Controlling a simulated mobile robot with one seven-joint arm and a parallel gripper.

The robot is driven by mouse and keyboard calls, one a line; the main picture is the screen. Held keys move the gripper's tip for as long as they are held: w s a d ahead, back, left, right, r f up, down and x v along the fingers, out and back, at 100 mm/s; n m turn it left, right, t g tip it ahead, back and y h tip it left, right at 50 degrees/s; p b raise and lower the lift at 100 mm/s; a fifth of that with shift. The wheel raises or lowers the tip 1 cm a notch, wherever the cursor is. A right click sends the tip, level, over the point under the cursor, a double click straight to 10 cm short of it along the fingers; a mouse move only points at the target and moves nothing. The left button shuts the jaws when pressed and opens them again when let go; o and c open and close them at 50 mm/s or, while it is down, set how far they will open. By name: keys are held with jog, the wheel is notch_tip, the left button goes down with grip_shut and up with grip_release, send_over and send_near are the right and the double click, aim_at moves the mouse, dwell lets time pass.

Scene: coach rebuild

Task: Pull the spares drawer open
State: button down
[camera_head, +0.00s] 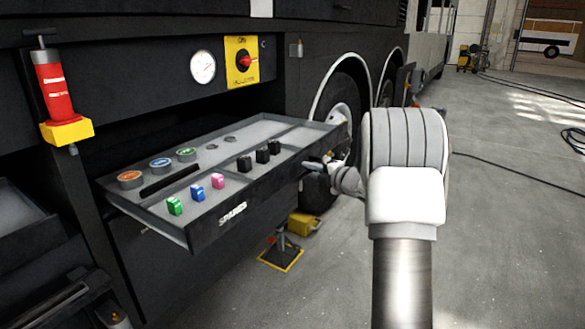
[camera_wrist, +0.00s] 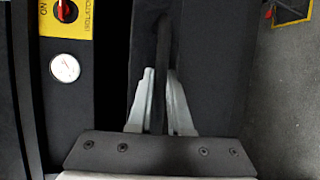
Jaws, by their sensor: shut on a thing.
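The spares drawer (camera_head: 262,196) is a dark, shallow tray in the side of the coach. It stands well out of its bay, and its front carries a white SPARES label (camera_head: 232,214). My gripper (camera_head: 309,165) is at the far right part of the drawer front. In the wrist view my gripper (camera_wrist: 160,85) has its two pale fingers closed on either side of a dark bar (camera_wrist: 159,105), which appears to be the drawer's handle. The handle is mostly hidden by the fingers in the head view.
Coloured blocks, black blocks and round tape-like rolls (camera_head: 161,165) lie in the drawer. A yellow-edged stand (camera_head: 281,254) is below.

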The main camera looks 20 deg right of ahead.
jog(key=shift+s+d, duration=0.8)
jog(key=shift+s, duration=0.3)
jog(key=c, duration=0.8)
grip_release()
jog(key=shift+c, duration=0.2)
jog(key=p+v, duration=0.2)
jog(key=v, duration=1.5)
jog(key=shift+s+p, duration=0.2)
jog(key=shift+p, duration=0.2)
